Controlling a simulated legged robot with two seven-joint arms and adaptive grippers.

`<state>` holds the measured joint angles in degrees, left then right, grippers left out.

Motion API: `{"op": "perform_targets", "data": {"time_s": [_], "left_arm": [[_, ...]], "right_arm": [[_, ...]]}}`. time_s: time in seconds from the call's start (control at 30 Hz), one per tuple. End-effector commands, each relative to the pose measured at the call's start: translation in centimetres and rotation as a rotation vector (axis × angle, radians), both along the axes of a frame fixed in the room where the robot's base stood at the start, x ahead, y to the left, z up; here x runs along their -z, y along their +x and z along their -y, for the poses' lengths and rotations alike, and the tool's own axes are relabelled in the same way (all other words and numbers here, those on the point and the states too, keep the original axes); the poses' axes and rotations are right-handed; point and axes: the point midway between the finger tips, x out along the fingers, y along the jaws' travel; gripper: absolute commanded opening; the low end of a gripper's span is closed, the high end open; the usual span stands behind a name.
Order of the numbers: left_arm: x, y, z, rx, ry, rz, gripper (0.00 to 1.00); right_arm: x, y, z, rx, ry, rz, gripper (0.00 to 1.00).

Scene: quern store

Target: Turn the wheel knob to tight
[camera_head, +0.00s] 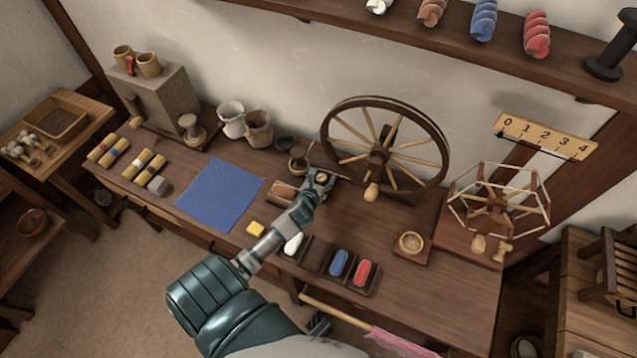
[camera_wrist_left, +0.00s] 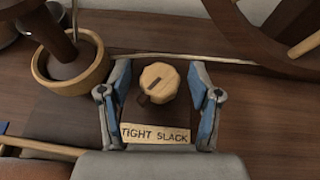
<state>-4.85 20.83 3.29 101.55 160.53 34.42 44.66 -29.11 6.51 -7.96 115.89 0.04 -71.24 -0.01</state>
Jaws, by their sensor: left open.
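My left gripper (camera_wrist_left: 160,84) is open, with one finger on each side of the knob and gaps between. In the head view my left gripper (camera_head: 319,180) is over the table by the spinning wheel (camera_head: 378,150), partly covering the knob.
A wooden cup (camera_wrist_left: 70,68) with a dark upright post stands close left of my gripper. The wheel's dark rim rises at the right.

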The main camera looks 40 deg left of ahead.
Motion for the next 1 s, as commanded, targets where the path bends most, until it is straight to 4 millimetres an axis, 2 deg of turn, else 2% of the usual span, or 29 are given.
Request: {"op": "perform_targets", "data": {"time_s": [0.5, 0.7, 0.93, 0.97, 1.0], "left_arm": [[-3.6, -8.5, 3.6, 0.001, -0.002, -0.002, 0.63], [-4.2, -9.8, 4.1, 0.001, -0.002, -0.001, 0.63], [-4.3, -9.8, 4.1, 0.000, -0.001, -0.002, 0.63], [-4.3, -9.8, 4.1, 0.000, -0.001, -0.002, 0.58], [-4.3, -9.8, 4.1, 0.001, -0.001, -0.002, 0.48]], "right_arm": [[0.1, -0.2, -0.1, 0.001, 0.002, -0.005, 0.79], [0.2, -0.2, -0.1, 0.001, 0.002, -0.005, 0.79], [0.2, -0.2, -0.1, 0.001, 0.002, -0.005, 0.79], [0.2, -0.2, -0.1, 0.001, 0.002, -0.005, 0.79], [0.2, -0.2, -0.1, 0.001, 0.002, -0.005, 0.79]]}}
